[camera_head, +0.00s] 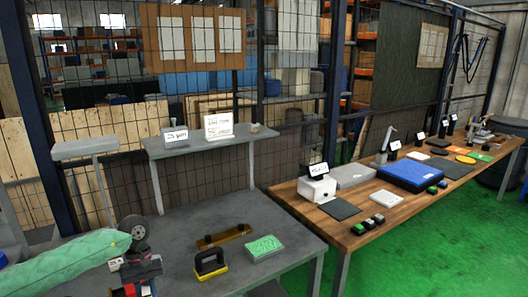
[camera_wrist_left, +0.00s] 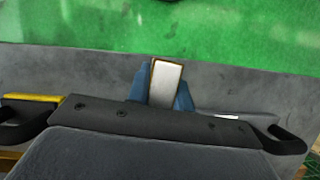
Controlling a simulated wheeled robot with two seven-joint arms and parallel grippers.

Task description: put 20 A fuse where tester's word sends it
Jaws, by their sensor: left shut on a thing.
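My left gripper (camera_wrist_left: 161,92) shows in the wrist view, with two blue fingers shut on a small pale rectangular piece (camera_wrist_left: 166,80) with a brown rim. The piece could be the 20 A fuse, but no rating can be read. It is held over the grey table's edge, with green floor beyond. My right gripper is not in view.
A raised shelf (camera_head: 195,149) holds signs. Several small blocks (camera_head: 369,224) and a blue case (camera_head: 410,175) lie on the wooden bench.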

